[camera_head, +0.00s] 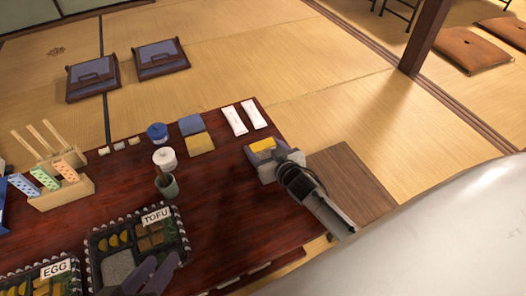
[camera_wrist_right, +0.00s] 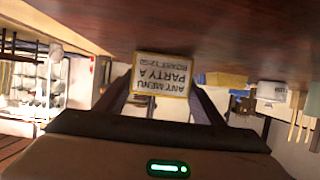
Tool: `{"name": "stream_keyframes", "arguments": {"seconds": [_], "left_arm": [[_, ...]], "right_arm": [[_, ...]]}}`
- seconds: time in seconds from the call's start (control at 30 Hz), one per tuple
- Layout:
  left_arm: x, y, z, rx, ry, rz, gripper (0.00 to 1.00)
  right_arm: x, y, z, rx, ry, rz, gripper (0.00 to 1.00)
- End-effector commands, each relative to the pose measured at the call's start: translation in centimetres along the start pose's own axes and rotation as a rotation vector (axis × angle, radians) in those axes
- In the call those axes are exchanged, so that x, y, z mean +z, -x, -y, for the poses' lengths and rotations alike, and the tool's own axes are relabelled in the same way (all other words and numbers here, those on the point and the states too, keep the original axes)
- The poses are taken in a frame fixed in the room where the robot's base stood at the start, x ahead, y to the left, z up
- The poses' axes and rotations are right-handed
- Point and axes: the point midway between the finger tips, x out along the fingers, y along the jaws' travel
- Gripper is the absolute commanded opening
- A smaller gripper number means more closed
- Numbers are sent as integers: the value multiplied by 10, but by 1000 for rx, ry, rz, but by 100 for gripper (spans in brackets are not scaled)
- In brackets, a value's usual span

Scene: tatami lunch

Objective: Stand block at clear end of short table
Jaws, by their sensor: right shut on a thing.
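The block (camera_wrist_right: 162,75) is a small white sign with a yellow border, reading "ANY MENU PARTY A". It appears upside down in the right wrist view, as the table does. My right gripper (camera_head: 272,162) is shut on it, at the right end of the dark red-brown table (camera_head: 225,190). In the head view the block's yellow part (camera_head: 262,145) shows just beyond the fingers. I cannot tell whether the block touches the tabletop. My left gripper (camera_head: 150,277) is at the bottom edge over a lunch box; its opening is unclear.
Two lunch boxes, marked TOFU (camera_head: 157,215) and EGG (camera_head: 55,268), lie at the front left. A green cup (camera_head: 167,186), white jar (camera_head: 164,158), cloths (camera_head: 200,143) and white packets (camera_head: 234,121) stand nearby. A brown wooden surface (camera_head: 350,185) adjoins the table's right end.

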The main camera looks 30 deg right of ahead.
Motion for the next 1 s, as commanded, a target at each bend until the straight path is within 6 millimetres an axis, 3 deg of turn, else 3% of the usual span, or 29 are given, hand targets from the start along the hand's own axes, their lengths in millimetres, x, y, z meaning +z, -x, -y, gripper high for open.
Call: {"name": "stream_keyframes", "arguments": {"seconds": [0.33, 0.37, 0.47, 0.8, 1.0], "left_arm": [[0, -1, -1, 6, 4, -7, 31], [-1, 0, -2, 8, 5, -8, 31], [-1, 0, -2, 7, 5, -8, 31], [-4, 2, -2, 5, 3, -9, 31], [-4, 7, 2, -22, -14, 25, 31]], "right_arm": [[4, -2, 0, 0, -1, -2, 40], [4, -2, 0, 0, 0, -1, 65], [3, -2, 0, 0, 0, -1, 81], [-1, 0, 0, -1, 0, -2, 81], [-1, 31, 1, -1, -2, 2, 81]]}}
